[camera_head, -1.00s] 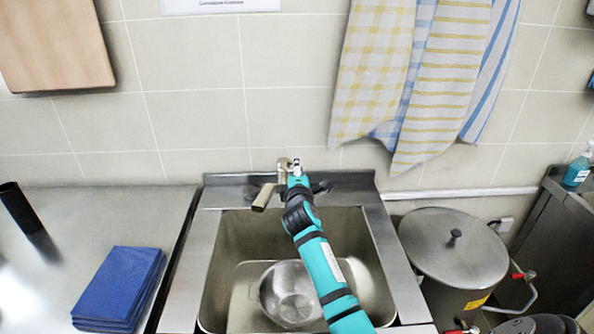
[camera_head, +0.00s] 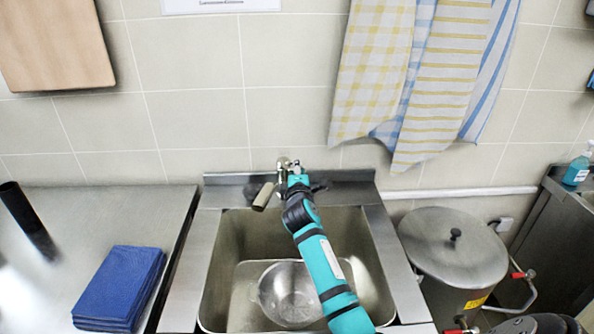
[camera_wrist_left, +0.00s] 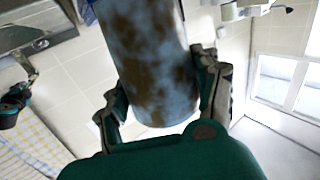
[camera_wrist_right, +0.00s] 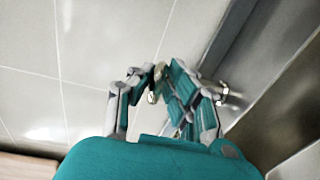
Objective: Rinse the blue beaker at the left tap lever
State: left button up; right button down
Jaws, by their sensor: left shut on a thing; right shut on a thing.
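The blue beaker (camera_wrist_left: 150,60), mottled with brown stains, fills the top middle of the left wrist view. My left gripper (camera_wrist_left: 163,95) is shut around it, one finger on each side. The beaker and left gripper are outside the head view. My right gripper (camera_head: 297,178) is at the tap (camera_head: 283,164) behind the sink, its fingers closed on a small metallic part (camera_wrist_right: 152,97), seemingly a tap lever. The fingers hide much of it, so which lever is unclear. A light brown cylindrical part (camera_head: 263,196) sits left of the gripper. No running water is visible.
A metal bowl (camera_head: 288,295) lies in the sink basin (camera_head: 235,245). Blue folded cloths (camera_head: 120,285) and a black cylinder (camera_head: 20,205) are on the left counter. A lidded stockpot (camera_head: 450,250) stands right of the sink. Towels (camera_head: 420,80) hang on the wall above.

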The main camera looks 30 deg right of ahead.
pick_arm(q)
jog(key=shift+r, duration=0.1)
pick_arm(e)
jog(key=shift+r, duration=0.1)
jog(key=r+p, duration=0.1)
jog(key=p, duration=0.3)
jog(key=shift+w+r+g, duration=0.15)
jog(key=shift+g, duration=0.25)
jog(key=shift+f, duration=0.25)
pick_arm(q)
notch_tip(320, 180, up, 4)
pick_arm(e)
jog(key=c, duration=1.3)
grip_release()
jog(key=v, duration=1.2)
jog(key=shift+r, duration=0.15)
